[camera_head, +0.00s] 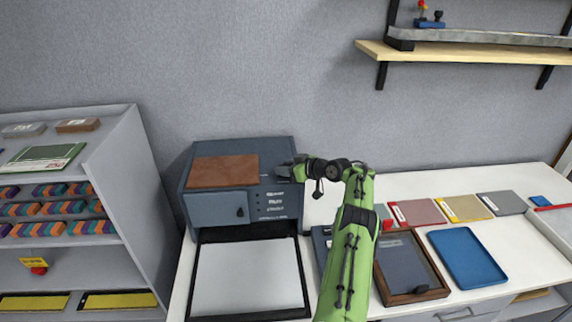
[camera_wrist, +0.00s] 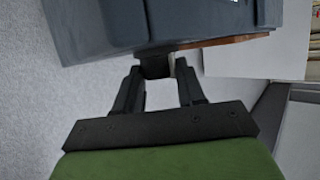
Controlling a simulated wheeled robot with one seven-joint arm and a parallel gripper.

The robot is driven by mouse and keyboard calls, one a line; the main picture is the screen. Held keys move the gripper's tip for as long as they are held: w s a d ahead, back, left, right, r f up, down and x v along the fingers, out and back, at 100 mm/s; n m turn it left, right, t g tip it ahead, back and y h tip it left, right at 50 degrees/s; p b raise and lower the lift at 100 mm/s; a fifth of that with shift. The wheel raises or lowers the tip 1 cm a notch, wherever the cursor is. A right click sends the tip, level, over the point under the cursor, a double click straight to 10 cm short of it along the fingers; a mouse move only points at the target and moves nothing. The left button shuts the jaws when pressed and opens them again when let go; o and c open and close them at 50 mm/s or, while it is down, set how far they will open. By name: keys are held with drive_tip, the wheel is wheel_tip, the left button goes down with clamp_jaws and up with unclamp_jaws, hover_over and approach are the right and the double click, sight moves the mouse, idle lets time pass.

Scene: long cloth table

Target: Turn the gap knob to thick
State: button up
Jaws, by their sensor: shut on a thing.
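The blue-grey machine (camera_head: 250,145) stands at the back of the table, with a front door, a small dark knob on that door (camera_head: 240,211) and white labels on its right panel (camera_head: 272,203). My gripper (camera_head: 292,170) reaches in from the right to the upper right of this panel. In the wrist view the fingertips of my gripper (camera_wrist: 156,72) are closed around a small dark knob (camera_wrist: 154,62) at the machine's face (camera_wrist: 100,25). The knob is mostly hidden by my gripper in the head view. Its pointer and its setting cannot be read.
A brown board (camera_head: 222,171) lies on the machine's top. A white sheet in a black tray (camera_head: 250,275) lies in front. To the right are a framed tray (camera_head: 408,265), a blue tray (camera_head: 467,257) and several coloured pads. A grey shelf unit (camera_head: 140,200) stands left.

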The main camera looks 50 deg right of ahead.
idle(0.3)
drive_tip(key=o, duration=1)
drive_tip(key=shift+o, duration=0.2)
drive_tip(key=b+v, duration=0.3)
drive_tip(key=v, duration=1.2)
drive_tip(key=shift+s+b, duration=0.3)
